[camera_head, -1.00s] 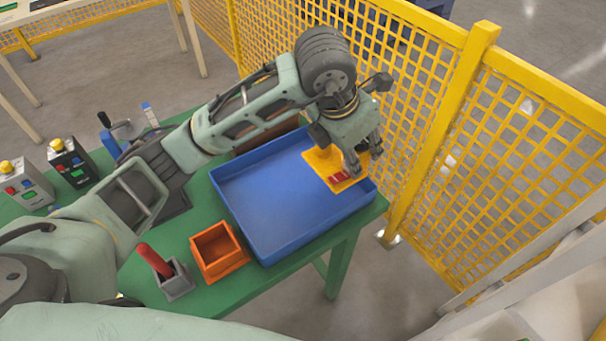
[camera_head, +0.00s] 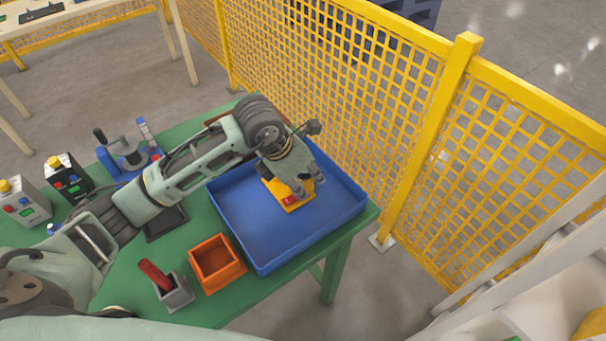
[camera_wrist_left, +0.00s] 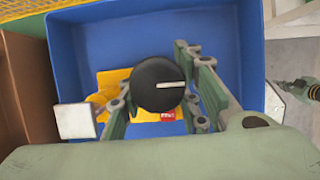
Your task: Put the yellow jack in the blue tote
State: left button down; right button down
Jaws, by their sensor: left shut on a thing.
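The yellow jack (camera_head: 294,204) has a flat yellow plate with a small red patch. It is within the outline of the blue tote (camera_head: 252,238), towards its back. My left gripper (camera_head: 304,193) is over the jack and shut on it, hiding much of it. In the left wrist view the jack (camera_wrist_left: 110,82) lies beneath a round black knob with a white mark, between the fingers of the left gripper (camera_wrist_left: 160,102). The tote's blue floor (camera_wrist_left: 205,32) shows around it. I cannot tell whether the jack touches the floor.
An orange open box (camera_head: 217,262) and a grey holder with a red handle (camera_head: 168,286) stand in front of the tote on the green table (camera_head: 130,290). Control boxes (camera_head: 68,178) stand at the left. A yellow mesh fence (camera_head: 390,120) runs close behind the tote.

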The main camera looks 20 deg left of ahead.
pick_arm(q)
jog(key=c, duration=1.3)
grip_release()
jog(key=shift+r, duration=0.25)
jog(key=b+v, duration=0.1)
jog(key=v, duration=1)
jog(key=shift+s+r, duration=0.25)
jog(key=shift+r, duration=0.05)
